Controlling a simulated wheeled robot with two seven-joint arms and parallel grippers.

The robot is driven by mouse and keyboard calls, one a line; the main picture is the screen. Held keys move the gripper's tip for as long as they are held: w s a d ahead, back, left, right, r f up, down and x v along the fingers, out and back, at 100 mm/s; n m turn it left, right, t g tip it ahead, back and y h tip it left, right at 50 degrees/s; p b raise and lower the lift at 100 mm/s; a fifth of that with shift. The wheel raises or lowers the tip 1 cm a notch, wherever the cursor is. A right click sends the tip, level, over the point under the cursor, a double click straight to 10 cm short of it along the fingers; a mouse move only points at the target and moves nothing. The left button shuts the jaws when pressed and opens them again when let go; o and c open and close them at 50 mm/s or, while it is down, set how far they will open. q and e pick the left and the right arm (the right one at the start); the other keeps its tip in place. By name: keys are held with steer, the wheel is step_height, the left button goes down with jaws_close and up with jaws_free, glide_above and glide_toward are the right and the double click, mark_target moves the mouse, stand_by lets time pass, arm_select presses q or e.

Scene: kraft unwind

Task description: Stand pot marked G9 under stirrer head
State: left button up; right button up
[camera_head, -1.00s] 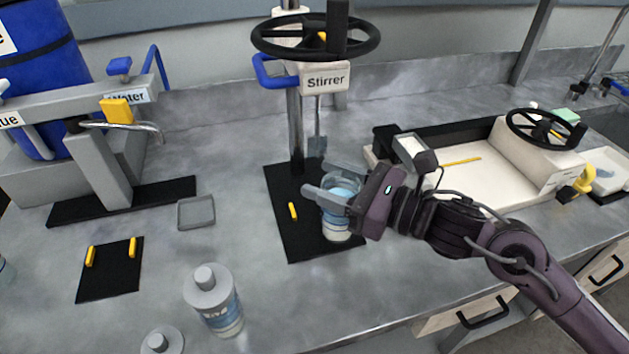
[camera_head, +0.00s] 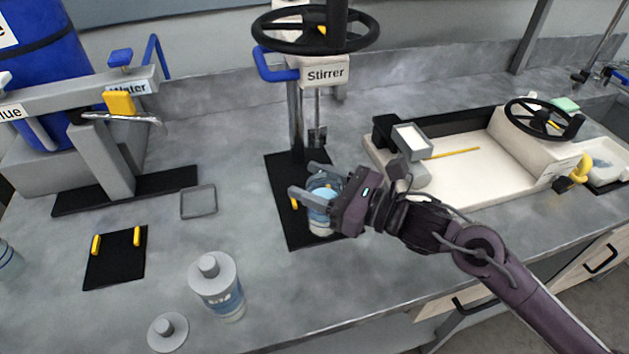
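A clear pot (camera_head: 321,226) with a white lower part and bluish contents is between the fingers of my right gripper (camera_head: 310,187). The gripper is shut on it from the right side. The pot is upright, over the black base (camera_head: 299,238) of the stirrer; I cannot tell whether it touches the base. Its marking is not readable. The stirrer head (camera_head: 325,73), labelled Stirrer, is on a metal post, with its paddle (camera_head: 317,137) hanging behind and above the pot. My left gripper is not in view.
A capped bottle (camera_head: 220,292) and a grey lid (camera_head: 168,333) are at the front. A black mat (camera_head: 115,265), a small square tray (camera_head: 198,202) and the water tap (camera_head: 130,118) are at left. A white tray unit (camera_head: 470,172) stands at right. Bare counter lies between.

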steer(key=o, duration=0.4)
steer(key=shift+r, duration=0.2)
steer(key=shift+d+f, duration=0.15)
steer(key=shift+d, duration=0.05)
steer(key=b+v, duration=0.2)
steer(key=v, duration=0.9)
steer(key=shift+s+d+b, duration=0.25)
steer(key=shift+b, duration=0.05)
